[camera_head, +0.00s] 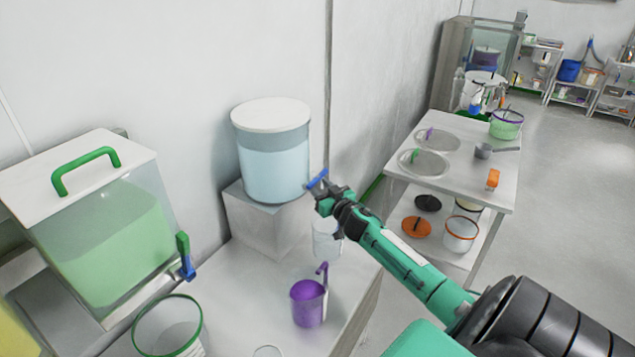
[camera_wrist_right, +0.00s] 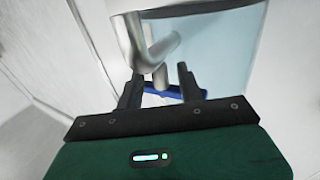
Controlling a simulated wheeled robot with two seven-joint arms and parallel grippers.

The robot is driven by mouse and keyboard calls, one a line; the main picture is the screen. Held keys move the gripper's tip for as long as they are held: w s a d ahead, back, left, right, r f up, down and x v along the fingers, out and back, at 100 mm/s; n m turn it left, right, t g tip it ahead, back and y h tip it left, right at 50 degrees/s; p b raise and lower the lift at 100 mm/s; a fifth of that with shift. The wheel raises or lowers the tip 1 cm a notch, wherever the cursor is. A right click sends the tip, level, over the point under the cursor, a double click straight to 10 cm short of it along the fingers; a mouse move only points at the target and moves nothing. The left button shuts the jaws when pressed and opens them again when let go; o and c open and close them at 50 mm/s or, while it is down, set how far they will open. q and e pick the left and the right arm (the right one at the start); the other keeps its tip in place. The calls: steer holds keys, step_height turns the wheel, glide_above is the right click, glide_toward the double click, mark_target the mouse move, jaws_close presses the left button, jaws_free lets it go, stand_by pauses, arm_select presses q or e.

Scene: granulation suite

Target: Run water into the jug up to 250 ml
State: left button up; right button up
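A clear jug (camera_head: 326,240) stands on the bench below the tap of the round water tank (camera_head: 275,170), partly hidden by my right arm. Its water level cannot be read. The tank is clear with a white lid and holds pale blue water. My right gripper (camera_head: 322,190) is at the tap's blue lever (camera_head: 317,179). In the right wrist view my right gripper (camera_wrist_right: 160,92) has its fingers apart, with the metal spout (camera_wrist_right: 150,45) and the blue lever (camera_wrist_right: 185,93) at and beyond the tips. Contact with the lever cannot be told. My left gripper is out of view.
A tank of green liquid (camera_head: 105,235) with a blue-levered tap stands at left. A purple jug (camera_head: 308,303) and a green-rimmed container (camera_head: 168,328) stand on the front bench.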

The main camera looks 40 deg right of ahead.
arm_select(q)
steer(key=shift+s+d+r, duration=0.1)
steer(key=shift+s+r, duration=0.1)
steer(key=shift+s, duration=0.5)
arm_select(e)
steer(key=shift+w+d, duration=0.15)
steer(key=shift+w, duration=0.7)
steer(key=shift+c, duration=0.3)
jaws_close()
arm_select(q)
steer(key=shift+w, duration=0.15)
